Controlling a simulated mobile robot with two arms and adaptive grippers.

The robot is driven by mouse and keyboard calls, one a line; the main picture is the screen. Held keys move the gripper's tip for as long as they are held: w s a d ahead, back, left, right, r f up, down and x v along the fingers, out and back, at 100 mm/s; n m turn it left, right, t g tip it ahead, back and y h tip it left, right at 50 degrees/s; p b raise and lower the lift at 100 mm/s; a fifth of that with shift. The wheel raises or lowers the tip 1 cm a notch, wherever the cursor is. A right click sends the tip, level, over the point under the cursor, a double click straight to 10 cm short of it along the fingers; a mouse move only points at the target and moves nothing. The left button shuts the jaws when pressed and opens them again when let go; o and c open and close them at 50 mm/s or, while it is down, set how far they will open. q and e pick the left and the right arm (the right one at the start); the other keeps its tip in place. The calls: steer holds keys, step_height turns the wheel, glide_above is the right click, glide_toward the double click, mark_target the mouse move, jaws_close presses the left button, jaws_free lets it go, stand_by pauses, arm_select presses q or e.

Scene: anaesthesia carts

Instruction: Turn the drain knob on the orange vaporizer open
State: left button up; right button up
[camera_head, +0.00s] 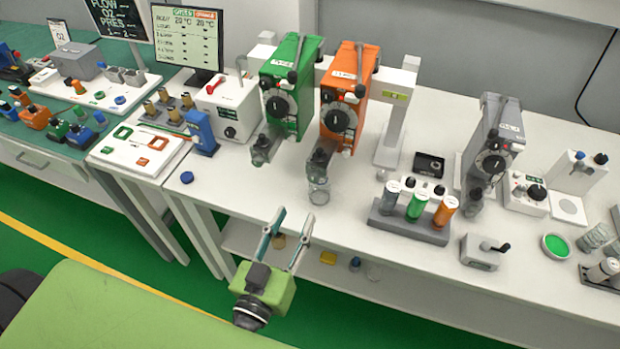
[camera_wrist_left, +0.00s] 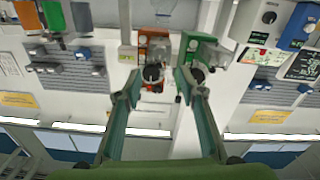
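The orange vaporizer (camera_head: 357,72) stands upright on the white bench, right of the green vaporizer (camera_head: 291,62). It has a black front dial (camera_head: 338,119) and a dark drain block (camera_head: 321,157) low at its front, above a clear jar (camera_head: 318,190). I cannot make out the drain knob's position. My left gripper (camera_head: 293,222) is open and empty, in front of the bench edge and short of both vaporizers. In the left wrist view, the orange vaporizer (camera_wrist_left: 156,48) shows beyond the open fingers, with the green one (camera_wrist_left: 199,50) to its right. My right gripper is not in view.
A blue device (camera_head: 202,132) and a white box (camera_head: 228,108) stand left of the vaporizers. A rack of labelled bottles (camera_head: 411,222) and a grey vaporizer (camera_head: 493,150) stand to the right. The bench front before the green vaporizer is mostly clear.

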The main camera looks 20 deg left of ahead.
mark_target(313, 180)
arm_select(q)
steer(key=w+p, duration=0.1)
steer(key=w, duration=0.3)
steer(key=w+p, duration=0.1)
steer(key=w, duration=0.4)
steer(key=shift+d+r, duration=0.1)
steer(key=shift+d, duration=0.1)
steer(key=shift+w, duration=0.8)
jaws_close()
